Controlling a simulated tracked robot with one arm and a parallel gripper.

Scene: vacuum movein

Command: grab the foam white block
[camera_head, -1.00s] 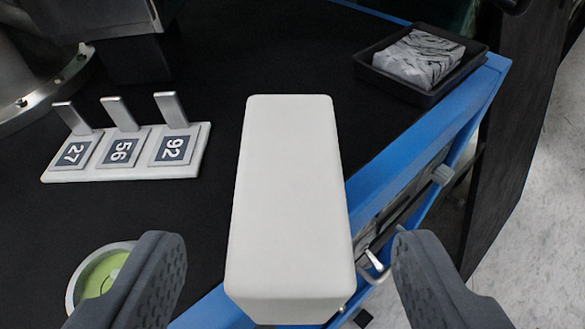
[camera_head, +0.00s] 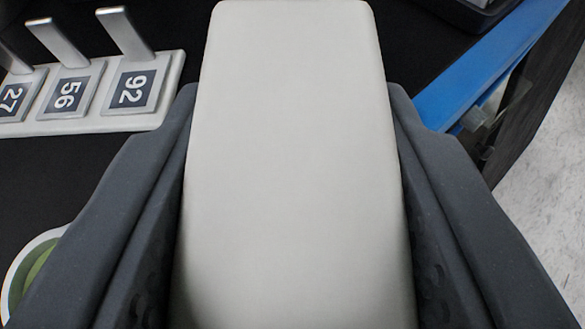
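The foam white block (camera_head: 292,190) is a long, pale, round-edged box. It fills the middle of the view and stretches from the bottom edge to the top. My gripper (camera_head: 292,95) has one dark grey finger along each long side of the block. Both fingers press close against the sides, with no clear gap showing. The block hides the surface beneath it, and its near end is cut off by the bottom edge.
A white stand with number plates 27, 56 and 92 and metal levers (camera_head: 131,92) is at upper left. A round green-and-white item (camera_head: 30,265) is partly hidden at lower left. The blue table edge (camera_head: 490,65) runs along the right, with pale floor beyond.

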